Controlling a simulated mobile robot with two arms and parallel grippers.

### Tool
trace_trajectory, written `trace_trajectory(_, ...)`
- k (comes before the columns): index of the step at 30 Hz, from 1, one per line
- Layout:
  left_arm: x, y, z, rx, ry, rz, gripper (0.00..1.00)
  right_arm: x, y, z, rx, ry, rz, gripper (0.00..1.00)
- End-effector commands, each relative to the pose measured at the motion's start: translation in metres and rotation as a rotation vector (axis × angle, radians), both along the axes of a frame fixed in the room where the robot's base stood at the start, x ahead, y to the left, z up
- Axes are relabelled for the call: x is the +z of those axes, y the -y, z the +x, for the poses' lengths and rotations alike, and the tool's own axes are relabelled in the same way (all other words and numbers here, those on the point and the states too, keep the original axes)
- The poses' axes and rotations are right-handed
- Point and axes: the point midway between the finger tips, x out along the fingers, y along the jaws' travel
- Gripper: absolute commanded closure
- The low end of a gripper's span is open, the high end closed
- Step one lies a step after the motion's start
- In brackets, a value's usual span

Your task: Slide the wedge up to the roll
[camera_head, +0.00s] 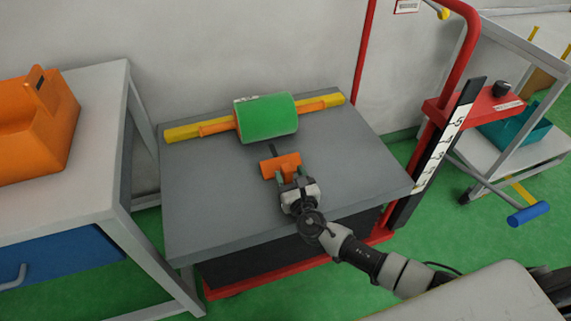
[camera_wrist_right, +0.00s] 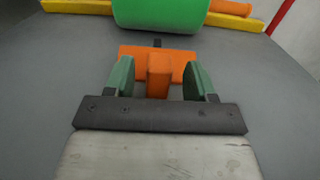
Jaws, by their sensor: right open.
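The green roll (camera_head: 267,118) lies on an orange core across a yellow bar at the back of the grey table top. It also shows at the top of the right wrist view (camera_wrist_right: 160,14). The orange wedge (camera_head: 281,163) lies on the table in front of the roll, with a gap of grey surface between them. In the right wrist view the wedge (camera_wrist_right: 158,72) has its rear block between my two green fingers. My right gripper (camera_head: 292,178) is open around that block, with small gaps on both sides. My left gripper is not in view.
The grey table top (camera_head: 215,205) is bare on both sides of the wedge. A small dark strip (camera_head: 275,151) lies between wedge and roll. A white bench with an orange bin (camera_head: 38,130) stands at left. A red lift frame with a numbered scale (camera_head: 440,140) stands at right.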

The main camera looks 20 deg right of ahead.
Motion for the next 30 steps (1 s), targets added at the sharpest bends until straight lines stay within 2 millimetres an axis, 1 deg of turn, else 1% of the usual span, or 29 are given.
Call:
trace_trajectory(1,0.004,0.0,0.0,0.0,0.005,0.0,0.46,-0.001,-0.001,0.011,0.0,0.002,0.001,0.45)
trace_trajectory(3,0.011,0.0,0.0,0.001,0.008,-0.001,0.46,-0.001,-0.001,0.022,-0.001,0.001,0.001,0.45)
trace_trajectory(6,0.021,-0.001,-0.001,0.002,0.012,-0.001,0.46,-0.001,-0.002,0.035,0.0,0.001,0.002,0.45)
trace_trajectory(9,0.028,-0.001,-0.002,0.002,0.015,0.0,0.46,-0.001,-0.002,0.042,0.0,0.0,0.002,0.45)
trace_trajectory(13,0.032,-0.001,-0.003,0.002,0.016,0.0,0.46,-0.001,-0.002,0.046,0.0,-0.001,0.001,0.45)
trace_trajectory(20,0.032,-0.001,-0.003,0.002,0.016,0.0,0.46,0.0,-0.002,0.047,0.0,-0.001,0.001,0.45)
trace_trajectory(30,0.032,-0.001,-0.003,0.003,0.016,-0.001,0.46,0.0,-0.002,0.046,0.0,-0.001,0.001,0.97)
